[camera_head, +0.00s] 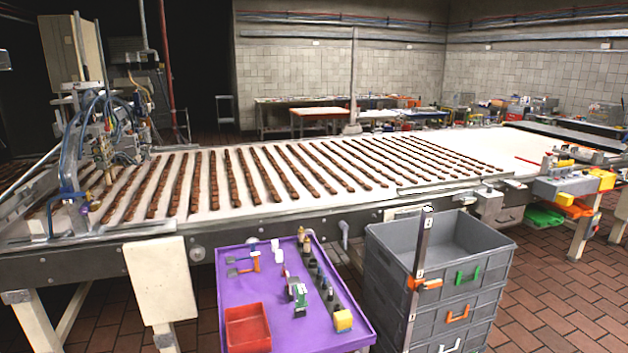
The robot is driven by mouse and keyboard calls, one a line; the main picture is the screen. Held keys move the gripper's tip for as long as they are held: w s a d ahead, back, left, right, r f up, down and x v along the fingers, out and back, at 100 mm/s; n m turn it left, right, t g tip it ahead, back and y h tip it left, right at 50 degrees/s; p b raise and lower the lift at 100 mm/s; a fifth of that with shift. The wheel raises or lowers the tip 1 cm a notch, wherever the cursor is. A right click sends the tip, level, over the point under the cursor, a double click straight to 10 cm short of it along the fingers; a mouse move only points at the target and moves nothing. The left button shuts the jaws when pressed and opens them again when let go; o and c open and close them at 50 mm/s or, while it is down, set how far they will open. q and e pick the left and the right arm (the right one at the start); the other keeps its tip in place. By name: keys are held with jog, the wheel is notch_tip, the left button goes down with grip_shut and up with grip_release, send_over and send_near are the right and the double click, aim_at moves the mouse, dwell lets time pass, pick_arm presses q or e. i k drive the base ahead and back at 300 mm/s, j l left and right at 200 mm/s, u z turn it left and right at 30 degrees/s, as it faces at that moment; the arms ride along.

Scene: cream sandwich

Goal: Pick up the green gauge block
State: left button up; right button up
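A green block-like item (300,298), the only green piece I see on the purple cart top (230,285), sits near the middle of the cart. It is small in the view, and a grey and reddish item (291,284) is close against it. I cannot tell whether the two are joined. Neither of my grippers shows in the head view, and nothing is seen holding the green item.
On the cart are a red bin (247,328), a yellow block (343,320), an orange-handled tool (255,262) and dark cylinders (322,281). Stacked grey crates (390,260) stand right of it. The conveyor (250,207) runs behind.

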aim_at(300, 289)
jog(key=i+l, duration=0.1)
jog(key=l, duration=0.5)
jog(key=i+l, duration=0.1)
jog(key=l, duration=0.5)
jog(key=i+l, duration=0.1)
jog(key=l, duration=0.45)
jog(key=i+u, duration=0.05)
